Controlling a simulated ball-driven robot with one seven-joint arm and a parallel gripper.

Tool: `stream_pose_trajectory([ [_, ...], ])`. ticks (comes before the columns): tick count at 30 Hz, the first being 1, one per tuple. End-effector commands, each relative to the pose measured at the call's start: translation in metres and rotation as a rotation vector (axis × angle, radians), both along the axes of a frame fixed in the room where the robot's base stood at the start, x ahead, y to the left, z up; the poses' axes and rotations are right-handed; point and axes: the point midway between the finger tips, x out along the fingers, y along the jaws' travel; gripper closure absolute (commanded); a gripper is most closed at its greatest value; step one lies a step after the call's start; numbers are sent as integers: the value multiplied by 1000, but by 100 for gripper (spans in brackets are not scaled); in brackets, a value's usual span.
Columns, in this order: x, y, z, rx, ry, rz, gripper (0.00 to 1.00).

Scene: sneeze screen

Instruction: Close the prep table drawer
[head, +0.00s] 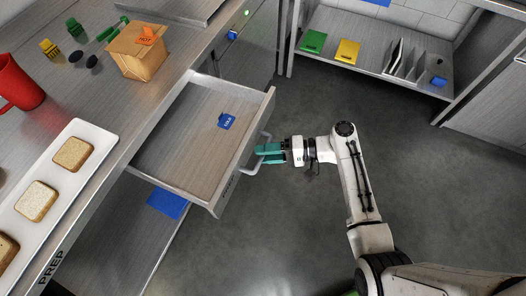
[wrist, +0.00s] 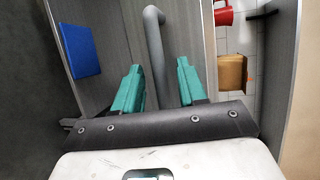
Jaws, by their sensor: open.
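The prep table drawer (head: 185,125) is pulled out from the table in the head view. Its metal handle (head: 266,137) sticks out from the drawer front. A small blue tagged item (head: 227,121) lies inside the drawer. My gripper (head: 258,155) is at the handle, with teal fingers pointing at the drawer front. In the wrist view the fingers of my gripper (wrist: 160,85) are apart. The grey handle bar (wrist: 155,45) runs between them, with gaps visible on both sides. The head view does not show clearly whether a finger touches the handle.
A blue item (head: 168,203) lies below the drawer. A shelf (head: 345,62) with coloured items stands at the back. The floor (head: 310,215) is clear.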

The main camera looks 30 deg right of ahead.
Motion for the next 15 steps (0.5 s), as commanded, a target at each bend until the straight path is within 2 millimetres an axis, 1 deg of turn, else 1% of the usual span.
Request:
stream_pose_trajectory([
  [1,2,4,-1,1,1,1,59],
  [4,4,8,-2,0,1,1,59],
  [13,6,9,-2,-1,1,0,59],
  [15,5,9,-2,-1,1,0,66],
])
